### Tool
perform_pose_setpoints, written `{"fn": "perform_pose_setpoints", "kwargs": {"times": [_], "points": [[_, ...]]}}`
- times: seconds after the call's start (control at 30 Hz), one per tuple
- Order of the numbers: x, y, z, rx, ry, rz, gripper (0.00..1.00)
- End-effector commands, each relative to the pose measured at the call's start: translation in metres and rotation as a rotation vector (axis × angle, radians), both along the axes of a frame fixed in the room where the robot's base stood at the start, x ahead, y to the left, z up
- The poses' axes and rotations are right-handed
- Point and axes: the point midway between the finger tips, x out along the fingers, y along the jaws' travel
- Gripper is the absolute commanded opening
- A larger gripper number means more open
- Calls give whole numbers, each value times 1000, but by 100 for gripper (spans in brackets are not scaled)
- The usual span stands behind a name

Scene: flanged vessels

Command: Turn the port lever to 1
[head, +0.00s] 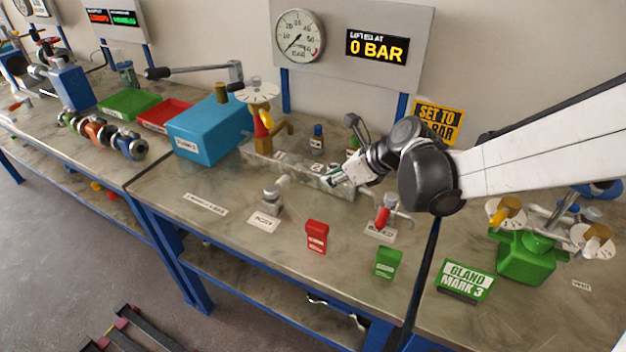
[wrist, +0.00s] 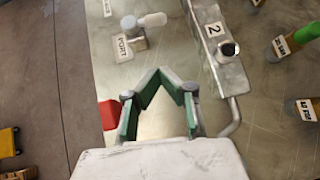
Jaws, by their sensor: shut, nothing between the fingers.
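The port lever (head: 271,192) is a small grey valve body with a pale handle, behind a white PORT label (head: 264,222) in the head view. In the wrist view the lever (wrist: 134,36) is at the top, its pale handle pointing right toward a metal block (wrist: 208,55) marked 2. The PORT label (wrist: 122,48) lies beside it. I cannot make out a 1 mark. My gripper (head: 338,178) is right of the lever in the head view, apart from it. In the wrist view my gripper (wrist: 165,80) has green-padded fingers, shut and empty, below the lever.
A red box (head: 317,237) and a green box (head: 388,262) stand near the bench front. A red-handled valve (head: 383,216) stands below my arm. A blue block (head: 207,130) is at the left. The gauge panel reads 0 BAR. Bare bench lies around the PORT label.

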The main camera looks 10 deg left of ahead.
Motion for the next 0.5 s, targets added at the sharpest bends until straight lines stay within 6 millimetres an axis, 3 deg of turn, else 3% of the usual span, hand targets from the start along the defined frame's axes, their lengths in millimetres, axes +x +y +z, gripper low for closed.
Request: {"fn": "perform_pose_setpoints", "kwargs": {"times": [0.5], "points": [[20,47,-50,-2,0,5,0]]}}
